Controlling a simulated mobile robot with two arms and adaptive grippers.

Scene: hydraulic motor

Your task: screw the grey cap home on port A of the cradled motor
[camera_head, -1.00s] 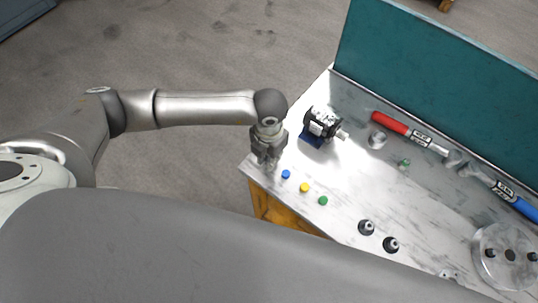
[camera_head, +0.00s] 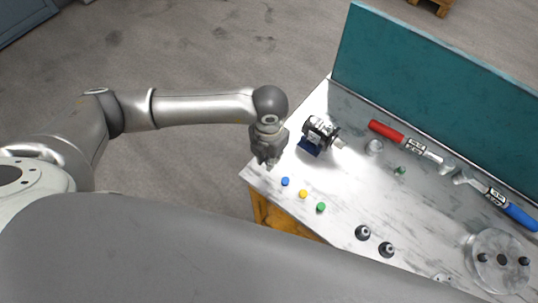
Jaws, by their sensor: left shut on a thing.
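The motor (camera_head: 318,131) is black and silver and sits in a blue cradle (camera_head: 308,147) near the back left of the bench, its silver shaft pointing right. My left gripper (camera_head: 267,161) points down over the bench's left edge, to the left of the motor and apart from it. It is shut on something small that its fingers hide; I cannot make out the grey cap. Port A cannot be told apart on the motor at this size. My right gripper is not in view.
Blue (camera_head: 285,181), yellow (camera_head: 303,194) and green (camera_head: 321,207) caps stand along the front edge. Two dark fittings (camera_head: 363,232) stand further right. Red-handled (camera_head: 386,131) and blue-handled (camera_head: 520,215) wrenches lie at the back by the teal panel (camera_head: 430,80). A round plate (camera_head: 500,280) is at right.

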